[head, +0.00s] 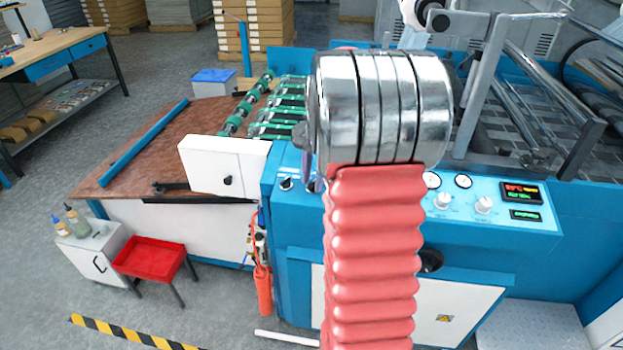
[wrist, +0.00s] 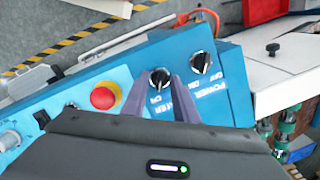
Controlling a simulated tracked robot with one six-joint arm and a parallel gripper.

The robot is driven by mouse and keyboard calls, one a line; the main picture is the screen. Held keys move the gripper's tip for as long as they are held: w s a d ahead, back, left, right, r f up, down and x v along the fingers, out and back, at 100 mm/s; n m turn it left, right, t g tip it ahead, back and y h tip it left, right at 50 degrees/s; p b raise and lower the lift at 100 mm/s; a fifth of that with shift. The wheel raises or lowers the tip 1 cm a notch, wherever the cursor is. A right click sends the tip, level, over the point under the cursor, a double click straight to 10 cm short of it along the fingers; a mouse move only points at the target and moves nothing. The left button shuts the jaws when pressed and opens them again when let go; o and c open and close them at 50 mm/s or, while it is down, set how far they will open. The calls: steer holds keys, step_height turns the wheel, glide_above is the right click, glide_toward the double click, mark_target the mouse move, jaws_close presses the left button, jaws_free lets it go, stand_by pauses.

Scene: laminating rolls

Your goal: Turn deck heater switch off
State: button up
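The deck heater switch (wrist: 159,79) is a black rotary knob on the blue panel in the wrist view. Part of its label, with "ON" and the end of "HEATER", shows between my fingers. My gripper (wrist: 159,84) has its two purple-grey fingers apart, one on each side of this knob. I cannot tell whether they touch it. The knob's exact pointer direction is hard to read. In the head view my gripper (head: 312,181) is at the panel's left end, partly behind my arm, and the heater switch is hidden there.
The power switch (wrist: 201,62) sits close beside the heater knob. A red mushroom button (wrist: 105,95) is on its other side. In the head view, white knobs (head: 443,200) and a red display (head: 521,190) are farther right. A white box (head: 222,166) stands left of the panel.

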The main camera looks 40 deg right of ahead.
steer(key=shift+c, duration=0.2)
jaws_close()
steer(key=shift+a, duration=0.2)
steer(key=shift+d, duration=0.15)
